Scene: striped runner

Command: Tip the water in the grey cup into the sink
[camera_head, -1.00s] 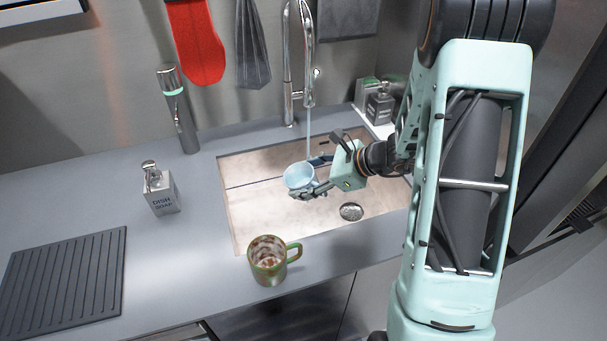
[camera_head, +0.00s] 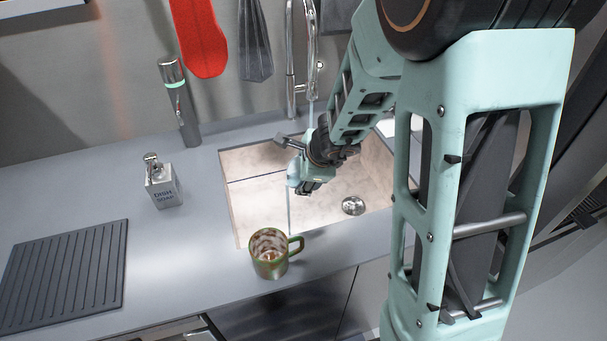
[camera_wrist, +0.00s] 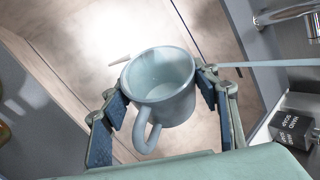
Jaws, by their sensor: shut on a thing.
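The grey cup (camera_wrist: 157,110) sits between the two fingers of my gripper (camera_wrist: 158,88) in the wrist view, which is shut on it. Its handle points toward the wrist camera and pale liquid or a pale inner wall shows inside. In the head view my gripper (camera_head: 303,183) hides most of the cup (camera_head: 292,172), which looks tipped over the sink (camera_head: 255,205). A thin stream of water (camera_head: 289,212) falls below the cup into the basin. The tap (camera_head: 291,75) is running, its stream passing behind my gripper.
A green-brown mug (camera_head: 268,262) stands on the counter at the sink's front edge. A dish soap bottle (camera_head: 162,185) and a dark ribbed mat (camera_head: 65,268) are to the left. A hand soap bottle (camera_wrist: 290,130) shows in the wrist view. The sink drain (camera_head: 353,206) is clear.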

